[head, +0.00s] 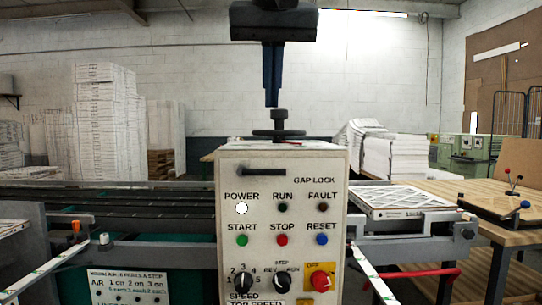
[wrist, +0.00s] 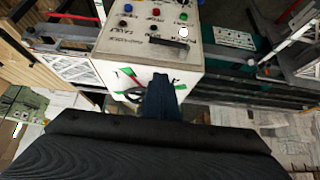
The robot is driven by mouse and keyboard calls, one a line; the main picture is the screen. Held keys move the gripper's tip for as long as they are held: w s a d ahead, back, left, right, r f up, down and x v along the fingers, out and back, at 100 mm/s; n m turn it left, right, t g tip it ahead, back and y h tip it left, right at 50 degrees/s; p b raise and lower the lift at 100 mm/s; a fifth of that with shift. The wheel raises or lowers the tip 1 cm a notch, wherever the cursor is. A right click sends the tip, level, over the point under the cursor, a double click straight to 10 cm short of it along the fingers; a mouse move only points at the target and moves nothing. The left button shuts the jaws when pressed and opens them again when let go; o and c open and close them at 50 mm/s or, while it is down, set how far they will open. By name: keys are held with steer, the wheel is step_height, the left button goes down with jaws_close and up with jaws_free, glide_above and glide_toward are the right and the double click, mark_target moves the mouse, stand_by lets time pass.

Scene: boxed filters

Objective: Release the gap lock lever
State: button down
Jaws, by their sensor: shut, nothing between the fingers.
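The gap lock lever (head: 262,171) is a dark bar lying level near the top of the pale control box's front (head: 230,262), left of the GAP LOCK label. It also shows in the wrist view (wrist: 168,42) on the box's face. My gripper (head: 271,105) points down, fingers together and empty, above the box top and higher than the lever. In the wrist view my gripper (wrist: 160,78) is seen over the box top edge, apart from the lever. A dark handwheel with a knob (head: 279,133) stands on the box top, just below my fingertips.
Below the lever are the white power lamp (head: 241,208), coloured buttons, selector knobs and a red stop button (head: 321,280). A conveyor (head: 110,205) runs left. A boxed filter (head: 402,201) lies right, by a wooden table (head: 440,190). The air before the panel looks clear.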

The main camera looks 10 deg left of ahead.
steer(key=p, duration=0.2)
glide_above(271, 172)
step_height(271, 172, down, 8)
steer(key=shift+f, duration=0.25)
steer(key=shift+s+f, duration=0.15)
steer(key=shift+f, duration=0.75)
steer(key=shift+s+f, duration=0.15)
steer(key=shift+f, duration=0.7)
steer(key=shift+f, duration=0.1)
